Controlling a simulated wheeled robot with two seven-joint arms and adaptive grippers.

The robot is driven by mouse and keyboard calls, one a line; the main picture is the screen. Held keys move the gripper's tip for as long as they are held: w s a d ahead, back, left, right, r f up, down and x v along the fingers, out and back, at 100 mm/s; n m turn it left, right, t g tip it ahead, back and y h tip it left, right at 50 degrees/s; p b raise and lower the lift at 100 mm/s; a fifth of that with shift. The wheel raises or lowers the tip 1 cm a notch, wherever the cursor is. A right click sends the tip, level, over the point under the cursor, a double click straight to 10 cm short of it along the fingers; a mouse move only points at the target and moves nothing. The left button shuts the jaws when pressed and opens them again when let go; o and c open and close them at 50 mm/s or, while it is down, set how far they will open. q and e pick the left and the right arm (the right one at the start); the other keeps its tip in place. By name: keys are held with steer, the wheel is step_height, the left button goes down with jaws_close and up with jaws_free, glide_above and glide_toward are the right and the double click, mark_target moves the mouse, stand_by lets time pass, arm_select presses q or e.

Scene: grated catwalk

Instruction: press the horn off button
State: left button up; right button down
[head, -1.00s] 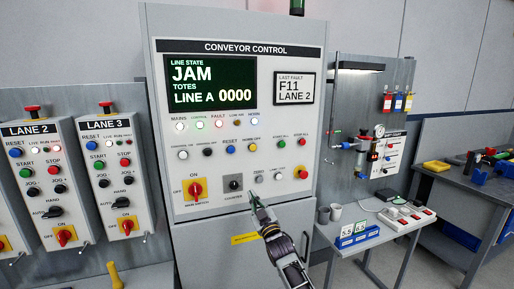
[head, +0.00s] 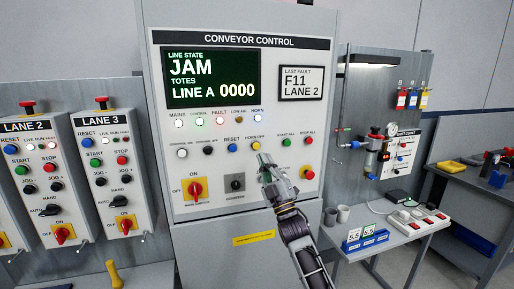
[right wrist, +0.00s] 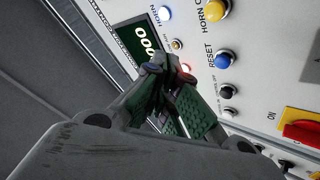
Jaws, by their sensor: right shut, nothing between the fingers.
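The yellow HORN OFF button (head: 256,146) is in the button row of the grey conveyor control panel (head: 213,208). It also shows at the top edge of the right wrist view (right wrist: 216,8). My right gripper (head: 264,160) is shut and empty, its tips just below and slightly right of the yellow button in the head view. In the right wrist view its fingertips (right wrist: 156,68) are together; whether they touch the panel cannot be told. The blue RESET button (head: 233,146) is left of the yellow one. My left gripper is not in view.
The green START ALL (head: 286,142) and red STOP ALL (head: 307,140) buttons are to the right. Below are a red rotary main switch (head: 195,189) and a black selector (head: 235,183). A side table (head: 398,232) with cups and boxes stands at the right.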

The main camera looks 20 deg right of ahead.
mark_target(256, 146)
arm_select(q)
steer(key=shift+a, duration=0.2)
arm_select(e)
steer(key=shift+n+y, duration=0.3)
steer(key=shift+n, duration=0.2)
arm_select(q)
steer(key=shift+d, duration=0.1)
arm_select(e)
steer(key=shift+w, duration=0.1)
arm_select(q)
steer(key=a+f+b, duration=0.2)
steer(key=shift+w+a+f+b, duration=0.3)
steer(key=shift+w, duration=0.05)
arm_select(e)
steer(key=w, duration=0.8)
steer(key=shift+w+a, duration=0.15)
steer(key=shift+w, duration=0.1)
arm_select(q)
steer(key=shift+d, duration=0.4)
